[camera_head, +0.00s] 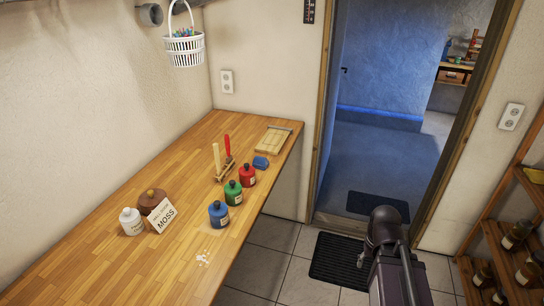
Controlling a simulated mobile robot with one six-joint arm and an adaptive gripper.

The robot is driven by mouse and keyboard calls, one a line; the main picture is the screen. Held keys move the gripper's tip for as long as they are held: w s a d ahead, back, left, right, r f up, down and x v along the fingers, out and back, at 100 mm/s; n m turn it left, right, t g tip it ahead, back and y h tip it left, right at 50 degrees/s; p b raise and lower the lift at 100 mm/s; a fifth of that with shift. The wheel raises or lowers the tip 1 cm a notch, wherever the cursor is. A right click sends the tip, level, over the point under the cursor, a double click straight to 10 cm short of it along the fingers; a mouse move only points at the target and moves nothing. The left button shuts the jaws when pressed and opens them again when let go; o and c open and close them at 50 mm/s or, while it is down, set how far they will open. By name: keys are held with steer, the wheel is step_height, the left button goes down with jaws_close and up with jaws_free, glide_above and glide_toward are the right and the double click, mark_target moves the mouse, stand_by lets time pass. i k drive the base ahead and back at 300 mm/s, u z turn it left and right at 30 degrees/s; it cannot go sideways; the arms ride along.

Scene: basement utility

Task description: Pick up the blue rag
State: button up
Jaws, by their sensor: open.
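The blue rag (261,162) lies as a small folded or bunched patch on the wooden workbench (120,265), towards its far right end. It is just in front of a pale wooden board with a metal bar (273,140) and behind the red bottle (247,176). Nothing covers the rag. A dark part of my arm shows at the lower right, over the floor and away from the bench. I cannot make out my gripper in this view.
A green bottle (232,193) and a blue bottle (218,214) stand along the bench's front side. A rack with upright tools (222,165) stands left of the rag. A white bottle (131,222), brown jar (152,200) and MOSS card (161,216) are nearer. Shelves (510,245) stand right.

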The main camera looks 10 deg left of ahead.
mark_target(261, 162)
steer(key=i, duration=0.65)
steer(key=u, duration=0.65)
steer(key=i, duration=0.5)
steer(key=u, duration=0.3)
